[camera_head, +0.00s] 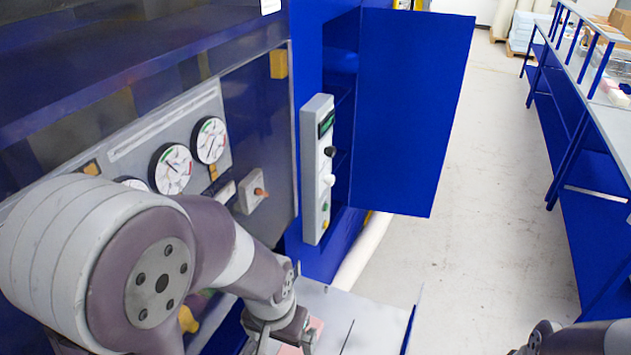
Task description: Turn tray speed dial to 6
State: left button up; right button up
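A grey control box (317,165) is mounted upright on the blue machine, beside an open blue door. It has a small dark display (326,122), a black knob (330,151), a white knob (328,180), a green button (325,207) and a yellow one (324,225). Dial markings are too small to read, and I cannot tell which knob is the tray speed dial. My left gripper (285,341) is low at the bottom centre, below and left of the box and apart from it. Its fingers look spread, partly cut off by the frame. My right arm shows at the bottom right; its fingers are not visible.
The open blue door (412,110) stands right of the box. Round gauges (172,168) and an orange-handled switch (252,190) are on the machine's left panel. A grey metal surface (375,325) lies below the box. Clear floor separates the machine from a blue workbench (590,170).

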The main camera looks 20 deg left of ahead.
aim_at(330, 151)
jog(key=k, duration=0.5)
jog(key=i+l+u, duration=0.1)
jog(key=l, duration=0.2)
jog(key=i+l+u, duration=0.1)
jog(key=i+l, duration=0.15)
jog(key=i+l+u, duration=0.15)
jog(key=l, duration=0.2)
jog(key=i+l+u, duration=0.1)
jog(key=l, duration=0.2)
jog(key=i+l+u, duration=0.1)
jog(key=l, duration=0.25)
jog(key=i+l+u, duration=0.2)
jog(key=i+l, duration=0.25)
jog(key=i+l+u, duration=0.25)
jog(key=i+l, duration=0.15)
jog(key=i+l+u, duration=0.2)
jog(key=i+l, duration=0.15)
jog(key=l, duration=0.3)
